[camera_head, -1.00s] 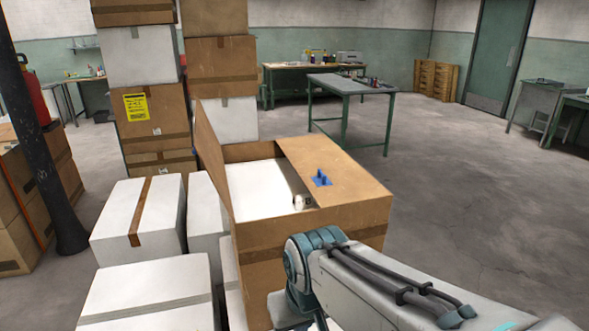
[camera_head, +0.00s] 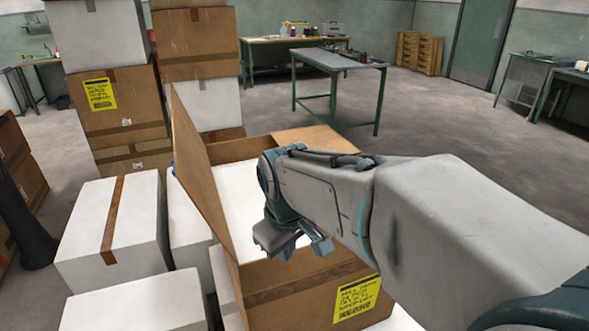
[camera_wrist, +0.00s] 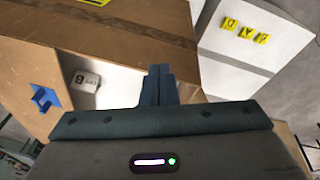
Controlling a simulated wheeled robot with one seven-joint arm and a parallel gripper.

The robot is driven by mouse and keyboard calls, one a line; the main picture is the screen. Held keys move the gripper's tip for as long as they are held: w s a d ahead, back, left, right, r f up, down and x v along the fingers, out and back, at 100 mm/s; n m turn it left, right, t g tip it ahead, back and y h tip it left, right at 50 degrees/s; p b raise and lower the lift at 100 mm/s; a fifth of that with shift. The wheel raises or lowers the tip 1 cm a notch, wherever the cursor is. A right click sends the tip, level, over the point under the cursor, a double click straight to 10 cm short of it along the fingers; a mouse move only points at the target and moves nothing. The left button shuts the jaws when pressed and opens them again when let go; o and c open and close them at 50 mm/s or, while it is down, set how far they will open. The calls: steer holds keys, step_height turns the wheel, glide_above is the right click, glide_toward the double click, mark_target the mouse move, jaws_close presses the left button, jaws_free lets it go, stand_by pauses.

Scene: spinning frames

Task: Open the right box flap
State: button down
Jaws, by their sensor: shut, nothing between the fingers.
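The brown cardboard box (camera_head: 300,291) stands in front of me with its left flap (camera_head: 198,165) raised. Its right flap (camera_head: 315,137) lies flat over the right part of the opening, mostly hidden behind my arm in the head view. In the wrist view the right flap (camera_wrist: 22,72) is at the left, with a blue handle (camera_wrist: 43,99) on it. My gripper (camera_wrist: 160,84) is shut and empty, over the open part of the box near its front wall and apart from the blue handle. A small white object (camera_wrist: 85,82) shows inside the box.
White boxes (camera_head: 115,232) stand close on the left. Tall stacks of cartons (camera_head: 197,45) rise behind. A green-legged table (camera_head: 338,62) stands farther back. The floor (camera_head: 440,120) to the right is clear.

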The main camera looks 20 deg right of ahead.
steer(key=w+d+r+n+g+h+b, duration=0.1)
steer(key=w+d+n+g+h, duration=0.15)
steer(key=w+d+n, duration=0.75)
steer(key=w+d+r+n+g+h+b, duration=0.1)
steer(key=w+d+n+h, duration=0.45)
steer(key=w, duration=0.75)
steer(key=shift+m+t+y, duration=0.25)
steer(key=shift+m+y, duration=0.4)
steer(key=shift+y, duration=0.05)
steer(key=x, duration=0.7)
steer(key=d+r+x, duration=0.1)
steer(key=x, duration=0.2)
steer(key=shift+d+f, duration=0.25)
steer(key=shift+r, duration=0.2)
